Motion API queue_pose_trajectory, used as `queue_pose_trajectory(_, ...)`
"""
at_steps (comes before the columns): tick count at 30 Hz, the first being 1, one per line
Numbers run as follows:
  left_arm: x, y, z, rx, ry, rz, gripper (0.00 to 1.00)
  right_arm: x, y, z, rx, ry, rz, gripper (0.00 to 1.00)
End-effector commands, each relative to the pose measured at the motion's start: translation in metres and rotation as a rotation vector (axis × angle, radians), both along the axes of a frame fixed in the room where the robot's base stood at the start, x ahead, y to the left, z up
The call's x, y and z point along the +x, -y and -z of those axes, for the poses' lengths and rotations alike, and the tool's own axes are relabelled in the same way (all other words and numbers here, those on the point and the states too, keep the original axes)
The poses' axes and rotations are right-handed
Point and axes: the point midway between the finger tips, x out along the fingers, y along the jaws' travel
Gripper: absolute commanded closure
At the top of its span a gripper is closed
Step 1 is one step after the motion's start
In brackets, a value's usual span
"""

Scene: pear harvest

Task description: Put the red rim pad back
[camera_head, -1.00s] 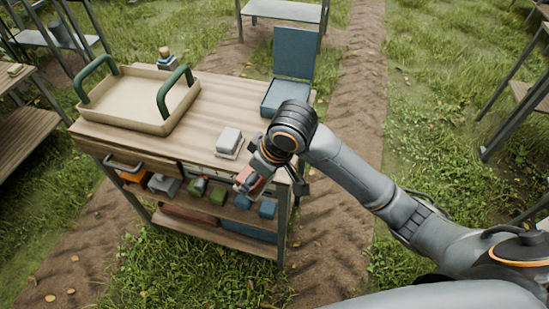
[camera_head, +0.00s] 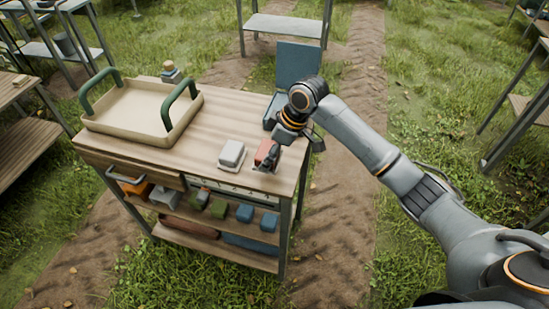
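The red rim pad (camera_head: 263,150) is a small red block at the right front of the wooden bench top. A white-grey block (camera_head: 232,153) sits on the bench just left of the pad. My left gripper is not in view.
A beige tray (camera_head: 140,131) with green handles stands on the bench's left. A blue case (camera_head: 297,64) with a raised lid stands at the back right, partly behind my arm. Several coloured blocks lie on the shelf (camera_head: 180,206) below. The middle bench top is clear.

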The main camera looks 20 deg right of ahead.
Motion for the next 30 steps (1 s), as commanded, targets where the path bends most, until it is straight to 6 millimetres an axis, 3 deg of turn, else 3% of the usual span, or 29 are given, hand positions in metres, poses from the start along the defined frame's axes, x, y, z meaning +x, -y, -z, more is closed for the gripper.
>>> queue_pose_trajectory(9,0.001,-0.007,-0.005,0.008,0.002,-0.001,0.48,0.014,0.017,0.027,-0.001,-0.002,0.002,0.76)
queue_pose_trajectory(15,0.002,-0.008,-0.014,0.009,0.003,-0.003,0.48,0.013,0.015,0.052,0.0,0.0,-0.001,0.76)
queue_pose_trajectory(26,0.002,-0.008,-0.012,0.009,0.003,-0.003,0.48,0.014,0.015,0.057,0.0,0.002,0.0,0.76)
queue_pose_trajectory(27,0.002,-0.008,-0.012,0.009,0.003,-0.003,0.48,0.013,0.015,0.057,-0.001,0.002,0.0,0.22)
queue_pose_trajectory(30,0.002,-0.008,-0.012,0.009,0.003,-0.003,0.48,0.013,0.015,0.057,-0.001,0.002,0.0,0.03)
